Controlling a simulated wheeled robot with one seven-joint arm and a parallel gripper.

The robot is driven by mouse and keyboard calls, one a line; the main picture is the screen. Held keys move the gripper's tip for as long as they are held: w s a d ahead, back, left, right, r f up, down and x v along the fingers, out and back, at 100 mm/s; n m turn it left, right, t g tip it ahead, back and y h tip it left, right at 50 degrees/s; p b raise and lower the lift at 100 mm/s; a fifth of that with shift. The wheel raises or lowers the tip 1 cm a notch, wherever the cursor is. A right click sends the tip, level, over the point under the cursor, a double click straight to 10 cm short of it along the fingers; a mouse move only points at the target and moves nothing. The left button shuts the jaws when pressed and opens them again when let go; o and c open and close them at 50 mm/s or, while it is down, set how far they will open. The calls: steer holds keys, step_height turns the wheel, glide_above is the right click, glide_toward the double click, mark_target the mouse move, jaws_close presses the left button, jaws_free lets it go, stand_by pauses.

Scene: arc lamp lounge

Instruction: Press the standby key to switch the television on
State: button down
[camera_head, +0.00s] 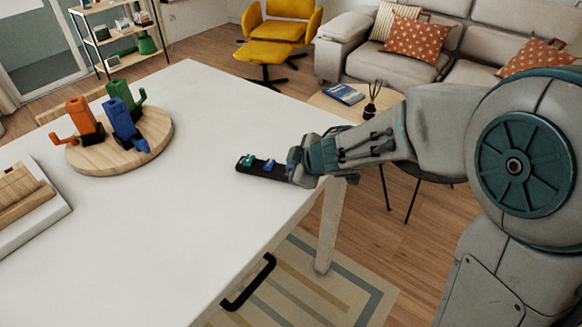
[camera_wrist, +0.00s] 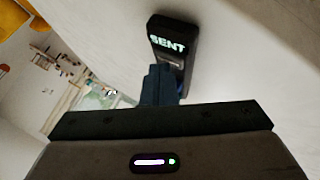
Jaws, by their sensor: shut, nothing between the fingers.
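A black remote (camera_head: 258,173) lies on the white table near its right edge, and its lit display reads "SENT" in the wrist view (camera_wrist: 178,24). My gripper (camera_head: 271,164) is shut and empty, with its blue fingertips over the remote. No television shows in either view.
A round wooden board (camera_head: 82,158) with orange, blue and green block figures stands on the left of the white table (camera_head: 190,215). A white tray (camera_head: 55,215) is at the left edge. A small side table (camera_head: 340,108) stands beyond. The table's middle is clear.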

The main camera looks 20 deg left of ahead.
steer(key=shift+r+p, duration=1.2)
steer(key=shift+p, duration=0.15)
steer(key=shift+r, duration=0.15)
step_height(320, 180, up, 5)
steer(key=p, duration=0.5)
steer(key=shift+d, duration=0.1)
